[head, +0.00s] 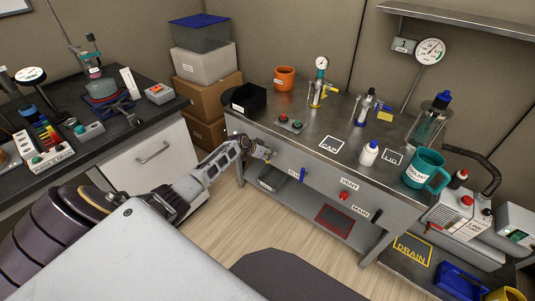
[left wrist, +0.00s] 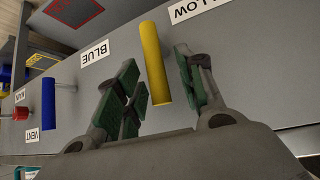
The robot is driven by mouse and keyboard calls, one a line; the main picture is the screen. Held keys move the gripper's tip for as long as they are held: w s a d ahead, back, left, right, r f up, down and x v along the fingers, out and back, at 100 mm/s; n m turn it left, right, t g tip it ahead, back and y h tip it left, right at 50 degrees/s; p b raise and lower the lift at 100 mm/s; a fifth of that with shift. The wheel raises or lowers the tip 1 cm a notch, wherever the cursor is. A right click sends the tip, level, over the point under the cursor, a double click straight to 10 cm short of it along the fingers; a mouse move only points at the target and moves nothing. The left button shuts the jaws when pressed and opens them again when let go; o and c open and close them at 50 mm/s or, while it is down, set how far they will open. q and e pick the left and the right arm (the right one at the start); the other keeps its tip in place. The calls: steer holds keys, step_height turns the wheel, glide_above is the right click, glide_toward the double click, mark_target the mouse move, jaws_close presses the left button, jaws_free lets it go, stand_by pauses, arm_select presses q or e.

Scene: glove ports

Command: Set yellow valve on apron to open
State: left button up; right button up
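The yellow valve handle (left wrist: 155,62) is a straight bar on the grey apron (head: 325,185), next to the label YELLOW (left wrist: 190,8). In the left wrist view it runs nearly parallel to the blue valve handle (left wrist: 48,103). My left gripper (head: 262,152) is at the apron's left end; in the left wrist view its green-padded fingers (left wrist: 162,88) are apart, one on each side of the yellow handle. A gap shows on the right; contact on the left cannot be told. In the head view the gripper mostly hides the yellow handle. My right gripper is out of view.
The blue handle (head: 303,175), a red knob (head: 343,195) and a black handle (head: 376,216) lie further right along the apron. The bench top (head: 310,125) above holds a black bin (head: 248,98) and a button box (head: 290,124). Open floor lies in front.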

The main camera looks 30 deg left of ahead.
arm_select(q)
steer(key=shift+s, duration=0.15)
steer(key=v, duration=1.1)
steer(key=shift+s+r, duration=0.25)
steer(key=shift+r, duration=0.05)
stand_by(0.4)
steer(key=shift+a, duration=0.1)
stand_by(0.5)
